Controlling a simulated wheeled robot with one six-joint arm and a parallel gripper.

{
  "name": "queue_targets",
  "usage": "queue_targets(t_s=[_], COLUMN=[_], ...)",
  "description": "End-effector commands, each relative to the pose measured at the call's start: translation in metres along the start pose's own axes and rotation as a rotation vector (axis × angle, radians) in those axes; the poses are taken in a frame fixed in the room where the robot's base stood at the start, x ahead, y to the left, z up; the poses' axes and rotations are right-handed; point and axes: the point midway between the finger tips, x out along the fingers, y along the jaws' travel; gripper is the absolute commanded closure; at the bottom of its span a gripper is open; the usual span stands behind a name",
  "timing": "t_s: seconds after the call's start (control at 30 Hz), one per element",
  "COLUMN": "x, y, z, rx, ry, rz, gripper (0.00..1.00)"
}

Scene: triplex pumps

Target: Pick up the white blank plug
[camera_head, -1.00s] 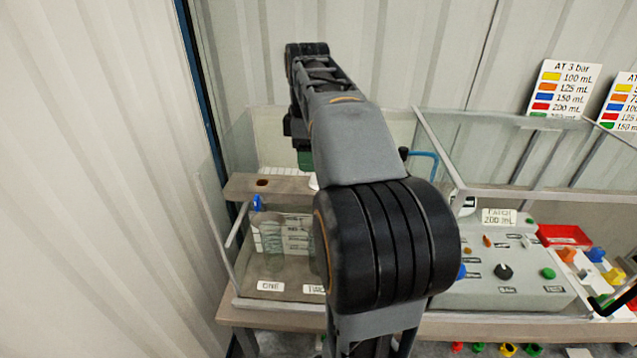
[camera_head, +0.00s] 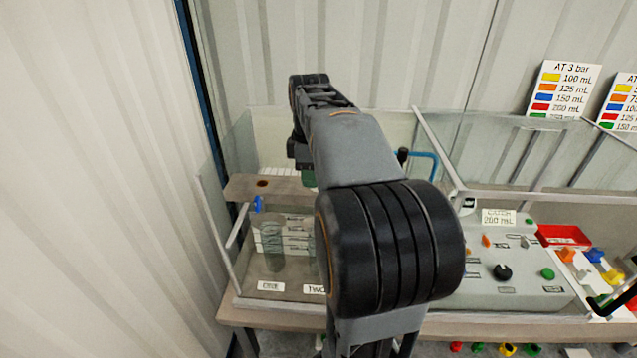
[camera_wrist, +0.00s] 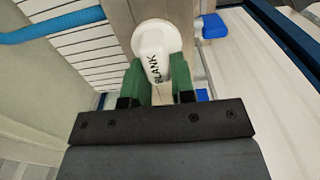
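The white blank plug (camera_wrist: 156,40) shows in the wrist view, with a round white head and the word BLANK on its narrower part. It is at a brown-grey wooden bar (camera_wrist: 115,12). The green fingers of my gripper (camera_wrist: 161,82) stand on either side of the narrower part, very close to it. I cannot tell whether they press on it or leave a small gap. In the head view my gripper (camera_head: 308,178) is mostly hidden by my arm, and the plug is hidden too.
A blue plug (camera_wrist: 213,25) sits beside the bar; a blue pipe (camera_wrist: 60,24) passes on the other side. Clear panels (camera_head: 208,225) surround the rig at left. The bar has an empty hole (camera_head: 262,184). A control box (camera_head: 510,265) and red tray (camera_head: 563,236) are at right.

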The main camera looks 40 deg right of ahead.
Motion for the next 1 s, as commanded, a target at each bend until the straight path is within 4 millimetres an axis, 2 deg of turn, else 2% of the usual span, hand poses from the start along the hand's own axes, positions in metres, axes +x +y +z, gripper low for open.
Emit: queue_targets(t_s=[0.03,0.23,0.63,0.83,1.0], x=[0.000,0.000,-0.006,-0.030,-0.060], y=[0.000,0.000,0.001,0.001,-0.024], z=[0.000,0.000,0.000,0.000,-0.001], rx=[0.000,0.000,0.000,0.000,-0.001], ry=[0.000,0.000,0.001,0.001,0.002], rz=[0.000,0.000,0.003,0.003,0.006], gripper=[0.81,1.00,1.00,1.00,1.00])
